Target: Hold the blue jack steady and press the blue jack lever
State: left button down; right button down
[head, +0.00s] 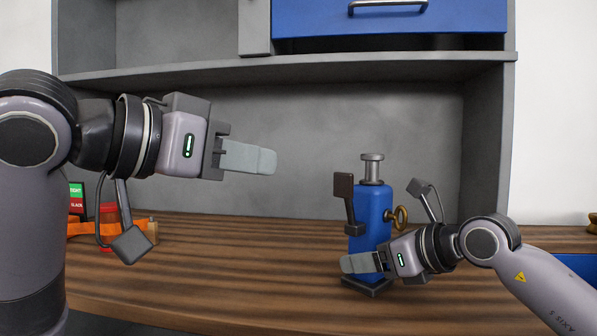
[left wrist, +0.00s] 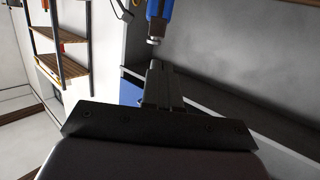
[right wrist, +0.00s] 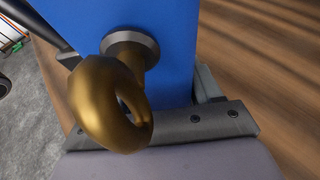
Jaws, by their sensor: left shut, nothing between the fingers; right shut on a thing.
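The blue jack (head: 372,210) stands upright on the wooden bench, with a grey metal ram on top and a brass ring (head: 400,216) on its right side. Its lever (head: 345,190), a dark flat pad on an arm, stands up at its left side. My right gripper (head: 362,263) is shut on the jack's lower body; the right wrist view shows the blue body (right wrist: 175,45) and the brass ring (right wrist: 110,105) close up. My left gripper (head: 262,160) is shut and empty, in the air left of the lever and a little higher. The jack also shows in the left wrist view (left wrist: 159,8).
A grey shelf (head: 290,66) with a blue drawer (head: 390,22) spans above the bench (head: 230,262). An orange item (head: 140,232) and a red and green card (head: 76,197) are at the left. The bench middle is clear.

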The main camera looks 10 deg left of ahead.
aim_at(341, 185)
pick_arm(q)
jog(key=shift+t+h, duration=0.7)
jog(key=shift+t, duration=0.1)
jog(key=f, duration=0.1)
jog(key=s+f, duration=0.1)
jog(key=s+a+f, duration=0.1)
jog(key=f, duration=0.1)
jog(key=shift+s+a+f, duration=0.1)
jog(key=shift+s, duration=0.1)
jog(key=x, duration=1.4)
